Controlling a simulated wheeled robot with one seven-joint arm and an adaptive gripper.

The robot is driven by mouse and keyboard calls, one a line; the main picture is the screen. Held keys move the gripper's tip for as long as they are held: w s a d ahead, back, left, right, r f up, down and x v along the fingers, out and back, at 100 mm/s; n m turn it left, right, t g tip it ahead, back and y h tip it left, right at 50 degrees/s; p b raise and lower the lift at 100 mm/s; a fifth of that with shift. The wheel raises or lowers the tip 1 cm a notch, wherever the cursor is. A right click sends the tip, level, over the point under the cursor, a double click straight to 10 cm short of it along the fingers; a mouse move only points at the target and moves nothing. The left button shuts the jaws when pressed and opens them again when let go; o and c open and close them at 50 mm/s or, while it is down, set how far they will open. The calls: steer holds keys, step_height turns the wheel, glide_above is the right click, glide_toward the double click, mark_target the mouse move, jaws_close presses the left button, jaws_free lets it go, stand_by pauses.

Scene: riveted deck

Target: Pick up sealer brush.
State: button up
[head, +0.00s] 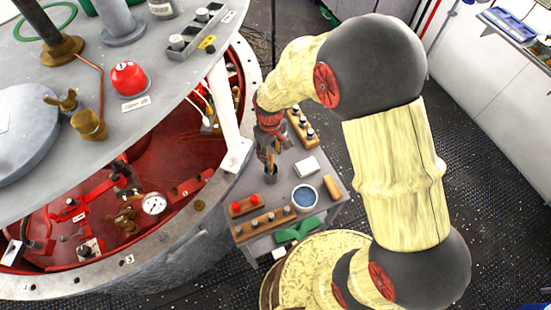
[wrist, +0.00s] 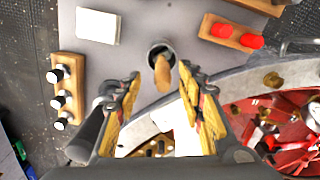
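The brush appears to be the one whose tan wooden handle (wrist: 162,73) sticks up from a small grey cup (wrist: 158,48) on the side table (wrist: 135,60). In the head view the cup (head: 271,172) stands below my gripper (head: 268,150). The handle is hard to tell apart from the fingers there. In the wrist view my gripper (wrist: 160,80) is open. Its two yellow-padded fingers stand on either side of the handle, with visible gaps. The brush's bristle end is hidden inside the cup.
The small table also holds a white block (head: 306,167), a blue-filled round tin (head: 305,196), a rack with red caps (head: 245,205), racks of dark knobs (head: 265,222) and a green item (head: 297,230). The large round red-lined vessel (head: 170,245) stands close on the left.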

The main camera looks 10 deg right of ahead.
mark_target(271, 165)
steer(key=shift+s+a+f, duration=0.15)
steer(key=shift+s+f, duration=0.1)
steer(key=shift+s, duration=0.1)
steer(key=shift+w+f, duration=0.2)
steer(key=shift+f, duration=1)
step_height(271, 165, down, 5)
steer(key=shift+r, duration=0.1)
steer(key=shift+c, duration=1.3)
jaws_close()
